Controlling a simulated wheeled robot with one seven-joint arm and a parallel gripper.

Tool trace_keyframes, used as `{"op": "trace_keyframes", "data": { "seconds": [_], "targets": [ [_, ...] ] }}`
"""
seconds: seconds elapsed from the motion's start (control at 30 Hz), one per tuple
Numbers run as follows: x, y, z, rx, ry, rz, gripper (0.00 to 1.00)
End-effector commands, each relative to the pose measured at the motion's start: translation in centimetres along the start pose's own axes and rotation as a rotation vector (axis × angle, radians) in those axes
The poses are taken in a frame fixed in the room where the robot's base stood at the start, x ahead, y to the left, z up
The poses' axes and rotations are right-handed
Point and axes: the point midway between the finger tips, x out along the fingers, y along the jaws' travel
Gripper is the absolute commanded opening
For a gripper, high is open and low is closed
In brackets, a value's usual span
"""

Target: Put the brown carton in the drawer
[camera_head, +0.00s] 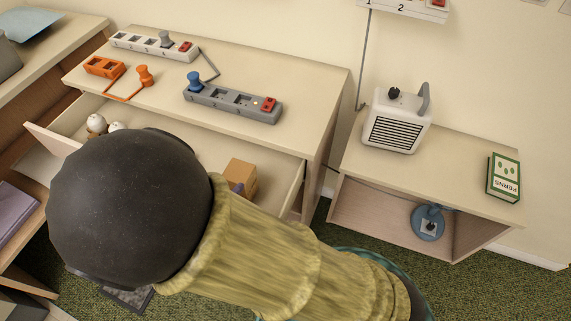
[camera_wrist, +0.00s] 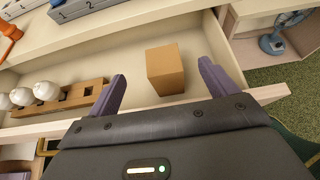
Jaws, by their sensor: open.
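The brown carton (camera_head: 239,176) is a small box inside the open drawer (camera_head: 292,190), near its right end. In the wrist view the carton (camera_wrist: 165,70) stands on the drawer floor, between and beyond the two purple fingers of my gripper (camera_wrist: 163,85). The fingers are apart, and I see no contact with the carton. In the head view my arm hides most of the gripper and the middle of the drawer.
A wooden holder (camera_wrist: 62,110) with white round things lies in the drawer's left part. Power strips (camera_head: 232,103) lie on the dresser top above. A white heater (camera_head: 396,120) and a green box (camera_head: 503,177) stand on the right cabinet, with a blue fan (camera_head: 428,222) inside it.

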Motion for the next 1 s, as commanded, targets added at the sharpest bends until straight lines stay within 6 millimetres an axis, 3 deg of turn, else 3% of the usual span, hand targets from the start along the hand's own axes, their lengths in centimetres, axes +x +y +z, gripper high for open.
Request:
{"op": "trace_keyframes", "data": {
  "seconds": [0.17, 0.37, 0.5, 0.7, 1.0],
  "targets": [
    [0.6, -0.7, 0.3, 0.029, 0.019, -0.027, 0.85],
    [3.9, -5.0, 1.5, 0.237, 0.140, -0.207, 0.85],
    [6.1, -9.3, 2.1, 0.475, 0.253, -0.382, 0.85],
    [7.7, -14.5, 2.7, 0.846, 0.378, -0.611, 0.85],
    [8.6, -20.0, 3.9, 1.460, 0.473, -0.894, 0.85]
  ]
}}
